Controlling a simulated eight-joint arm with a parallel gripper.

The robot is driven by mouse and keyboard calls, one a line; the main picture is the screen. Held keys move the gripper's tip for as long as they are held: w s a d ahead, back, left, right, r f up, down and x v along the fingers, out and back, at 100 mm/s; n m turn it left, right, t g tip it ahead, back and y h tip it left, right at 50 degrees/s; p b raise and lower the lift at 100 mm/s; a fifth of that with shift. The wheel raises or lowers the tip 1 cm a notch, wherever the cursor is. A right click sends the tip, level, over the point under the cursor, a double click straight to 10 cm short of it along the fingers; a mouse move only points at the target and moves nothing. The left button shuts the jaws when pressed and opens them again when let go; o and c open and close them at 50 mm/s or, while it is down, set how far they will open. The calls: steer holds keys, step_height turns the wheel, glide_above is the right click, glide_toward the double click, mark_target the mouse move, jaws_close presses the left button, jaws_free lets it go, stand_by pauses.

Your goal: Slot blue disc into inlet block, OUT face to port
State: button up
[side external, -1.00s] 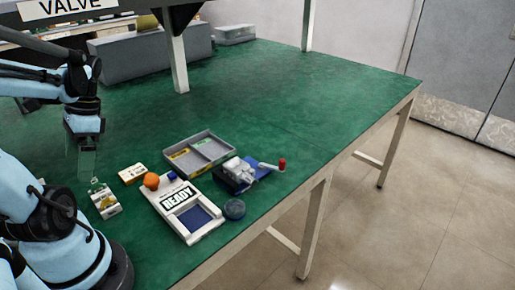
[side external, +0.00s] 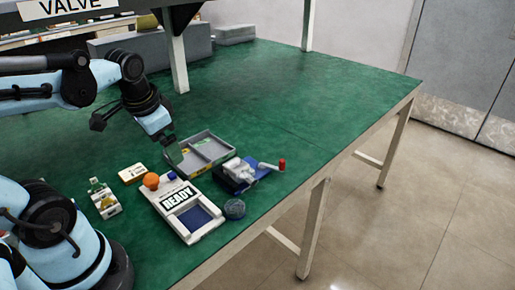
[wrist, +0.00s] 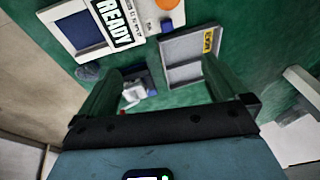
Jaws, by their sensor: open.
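My gripper (side external: 173,150) is open and empty, above the left part of the grey tray.
The white READY board (side external: 190,210) has a dark blue recess, an orange knob (side external: 151,181) and a blue knob (side external: 172,175). The grey divided tray (side external: 212,142) stands behind it. Small yellow-white boxes (side external: 132,174) lie to the left. The table's right side is clear.

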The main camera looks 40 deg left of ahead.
steer(key=w+d+t, duration=0.1)
steer(key=d, duration=0.2)
steer(key=w+d+t+h, duration=0.1)
steer(key=d, duration=0.2)
steer(key=w+d+t+h, duration=0.1)
steer(key=w+d+t, duration=0.1)
steer(key=d, duration=0.1)
steer(key=shift+w+d, duration=0.1)
steer(key=shift+d, duration=0.05)
steer(key=shift+c, duration=0.8)
steer(key=shift+w+d, duration=0.1)
steer(key=shift+d, duration=0.1)
steer(key=c, duration=0.5)
steer(key=shift+a+n, duration=0.1)
steer(key=shift+n, duration=0.2)
